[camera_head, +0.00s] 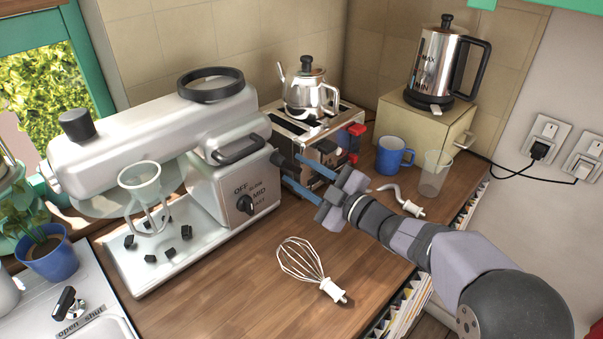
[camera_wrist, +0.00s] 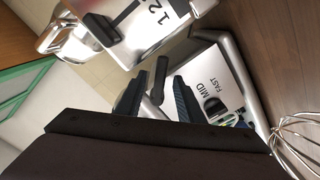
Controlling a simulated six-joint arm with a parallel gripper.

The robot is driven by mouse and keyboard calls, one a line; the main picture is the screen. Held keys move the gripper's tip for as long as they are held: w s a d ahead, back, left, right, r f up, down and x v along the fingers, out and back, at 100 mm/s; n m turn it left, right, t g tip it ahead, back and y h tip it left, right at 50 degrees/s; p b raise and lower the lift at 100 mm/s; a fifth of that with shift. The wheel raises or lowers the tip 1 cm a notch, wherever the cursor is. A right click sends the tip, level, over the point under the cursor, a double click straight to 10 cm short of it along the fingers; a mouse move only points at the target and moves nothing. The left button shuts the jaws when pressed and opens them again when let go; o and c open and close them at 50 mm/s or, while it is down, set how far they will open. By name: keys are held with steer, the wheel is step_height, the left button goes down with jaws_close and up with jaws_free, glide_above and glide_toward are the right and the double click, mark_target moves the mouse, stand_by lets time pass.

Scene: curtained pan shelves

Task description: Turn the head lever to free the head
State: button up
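A short dark lever (camera_head: 276,158) sticks out at the rear side of the mixer, close to my fingertips. My gripper (camera_head: 285,170) reaches in from the right with its two fingers apart and nothing held. In the wrist view, the dark lever (camera_wrist: 161,72) shows in the gap between the two fingers of my gripper (camera_wrist: 159,80). I cannot tell whether either finger touches it. The speed knob (camera_head: 245,204) is on the mixer's side and also shows in the wrist view (camera_wrist: 215,107).
A toaster (camera_head: 302,130) bearing a steel teapot (camera_head: 309,90) stands just behind my gripper. A whisk (camera_head: 304,262), a dough hook (camera_head: 400,203), a blue mug (camera_head: 393,155) and a clear beaker (camera_head: 433,174) stand or lie on the counter.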

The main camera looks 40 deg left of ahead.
steer(key=shift+d, duration=0.2)
steer(key=shift+d, duration=0.8)
steer(key=d+b, duration=0.1)
steer(key=d, duration=0.5)
stand_by(0.6)
